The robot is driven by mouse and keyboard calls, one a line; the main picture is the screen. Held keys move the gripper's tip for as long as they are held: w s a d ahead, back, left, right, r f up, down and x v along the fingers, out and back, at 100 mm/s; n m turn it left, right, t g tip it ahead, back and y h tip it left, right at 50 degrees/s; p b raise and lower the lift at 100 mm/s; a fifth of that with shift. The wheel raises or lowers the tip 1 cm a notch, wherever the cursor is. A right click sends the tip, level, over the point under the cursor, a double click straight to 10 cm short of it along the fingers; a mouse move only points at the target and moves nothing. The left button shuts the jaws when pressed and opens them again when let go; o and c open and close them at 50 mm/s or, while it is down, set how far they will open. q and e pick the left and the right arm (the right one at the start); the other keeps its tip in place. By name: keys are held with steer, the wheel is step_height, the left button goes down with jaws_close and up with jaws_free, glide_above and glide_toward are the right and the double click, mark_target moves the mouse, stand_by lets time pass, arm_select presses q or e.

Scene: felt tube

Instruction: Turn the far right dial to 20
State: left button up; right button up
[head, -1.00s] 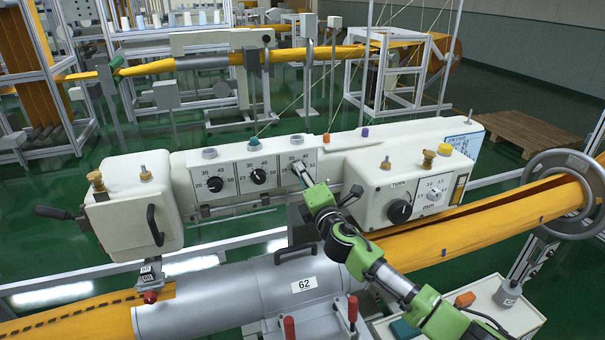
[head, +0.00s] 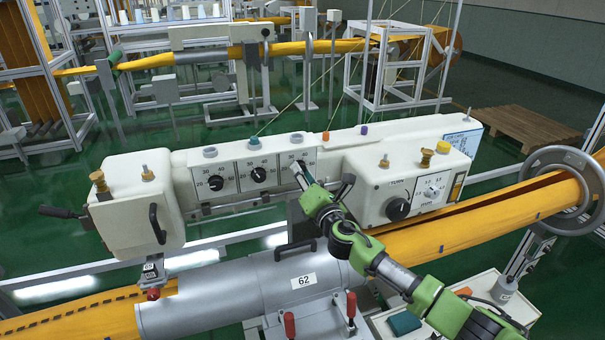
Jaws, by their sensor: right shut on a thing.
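Three black dials sit in a row on the white panel of the machine. The left dial (head: 216,183) and the middle dial (head: 259,175) are in plain view, with printed numbers around them. The far right dial of the row is hidden behind my right gripper (head: 300,174); only part of its scale plate (head: 305,158) shows, and its setting cannot be read. My right gripper is at this dial and shut on it, with the arm coming from the lower right. My left gripper is not in view.
A white box with a larger black knob (head: 398,210) and a small white dial (head: 432,187) stands right of my gripper. A grey cylinder marked 62 (head: 230,295) and the orange felt tube (head: 480,220) lie in front. A handwheel (head: 566,190) stands at the right.

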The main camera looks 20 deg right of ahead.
steer(key=shift+f, duration=0.15)
steer(key=o, duration=1.1)
steer(key=shift+s, duration=0.1)
steer(key=s, duration=1.1)
steer(key=shift+s+d+f, duration=0.2)
steer(key=shift+s+d, duration=0.15)
steer(key=shift+s, duration=0.05)
steer(key=shift+f, duration=0.1)
